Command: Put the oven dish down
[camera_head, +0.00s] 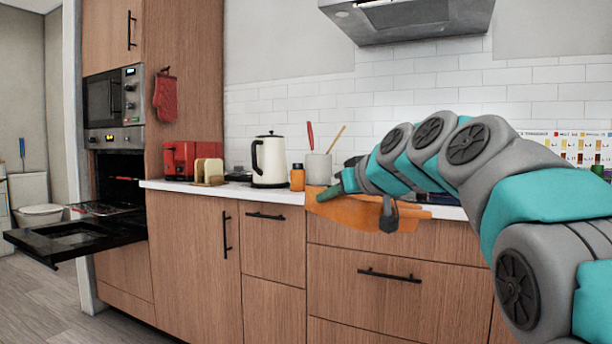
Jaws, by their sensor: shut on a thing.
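An orange oven dish (350,209) is in front of the counter edge, right of the middle of the head view. My gripper (388,214) is shut on the dish, with a dark finger showing against its near side. The dish looks slightly tilted, its right end lower. My arm reaches in from the right and covers part of the dish and the counter behind it. I cannot tell whether the dish touches the counter (226,190).
A kettle (269,160), red toaster (180,158), orange jar (297,177) and utensil holder (318,168) stand along the counter's back. A narrow strip in front is clear. The oven door (75,236) hangs open at left, with a rack (100,209) out.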

